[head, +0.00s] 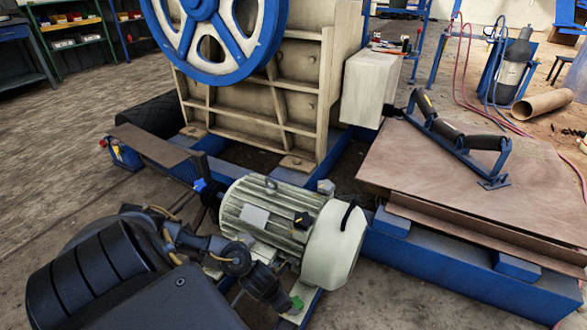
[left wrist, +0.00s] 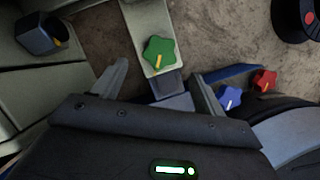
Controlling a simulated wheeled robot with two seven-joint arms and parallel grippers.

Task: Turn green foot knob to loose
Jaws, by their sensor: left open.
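The green star-shaped foot knob (left wrist: 159,53) sits on a pale foot plate in the left wrist view, with a yellow-orange mark pointing down and slightly left. In the head view the green knob (head: 297,304) shows small at the motor's near foot, partly hidden by my arm. My left gripper (head: 268,287) is close beside it, to its left. In the left wrist view my left gripper (left wrist: 158,88) is open and empty, its fingers apart below the knob and not seen touching it. My right gripper is not in view.
The ribbed electric motor (head: 275,215) stands just behind the gripper. A blue star knob (left wrist: 229,97) and a red star knob (left wrist: 265,81) lie right of the green one. A black knob (left wrist: 40,35) is at upper left. The crusher's blue flywheel (head: 215,30) stands behind.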

